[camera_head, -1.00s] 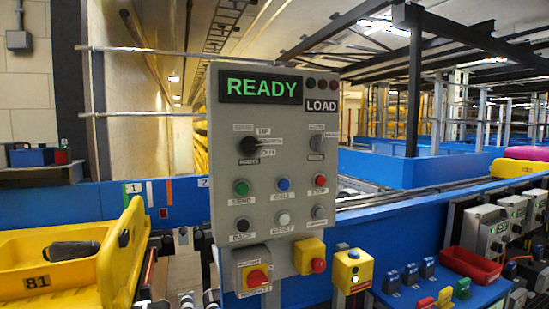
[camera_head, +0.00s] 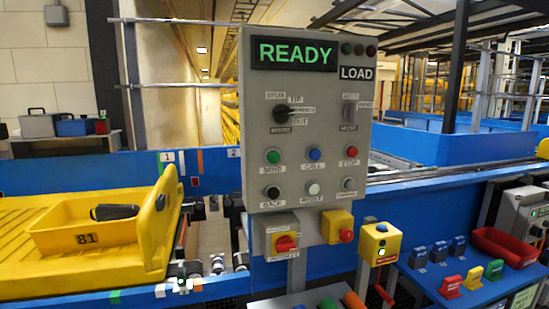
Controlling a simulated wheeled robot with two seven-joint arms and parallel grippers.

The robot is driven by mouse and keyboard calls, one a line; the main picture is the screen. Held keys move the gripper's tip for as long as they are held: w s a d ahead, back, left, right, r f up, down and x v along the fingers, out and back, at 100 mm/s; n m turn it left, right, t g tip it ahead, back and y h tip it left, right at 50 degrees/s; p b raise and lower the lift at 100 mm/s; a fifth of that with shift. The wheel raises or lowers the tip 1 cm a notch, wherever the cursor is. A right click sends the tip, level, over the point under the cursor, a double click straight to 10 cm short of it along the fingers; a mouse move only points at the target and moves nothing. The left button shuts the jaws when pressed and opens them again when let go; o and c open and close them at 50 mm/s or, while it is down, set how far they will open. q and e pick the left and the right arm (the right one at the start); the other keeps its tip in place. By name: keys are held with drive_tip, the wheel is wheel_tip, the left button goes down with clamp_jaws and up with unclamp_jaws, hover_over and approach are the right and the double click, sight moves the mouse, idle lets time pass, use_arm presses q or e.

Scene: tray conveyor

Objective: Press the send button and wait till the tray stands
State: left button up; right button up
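The grey control panel (camera_head: 258,105) stands upright in the middle of the head view. Its display (camera_head: 294,53) reads READY in green, with a LOAD label at its lower right. The green send button (camera_head: 273,157) is at the left of the upper button row, beside a blue call button (camera_head: 314,154) and a red stop button (camera_head: 351,151). The yellow tray (camera_head: 58,207), numbered 81, is at the left with a dark object (camera_head: 114,212) in it. Neither of my grippers is in view.
A red-and-yellow switch (camera_head: 285,243) and a red mushroom button (camera_head: 346,236) sit below the panel. A yellow button box (camera_head: 380,243) stands to the right. A red bin (camera_head: 505,246) and several coloured blocks lie on the blue shelf. Rollers show right of the tray.

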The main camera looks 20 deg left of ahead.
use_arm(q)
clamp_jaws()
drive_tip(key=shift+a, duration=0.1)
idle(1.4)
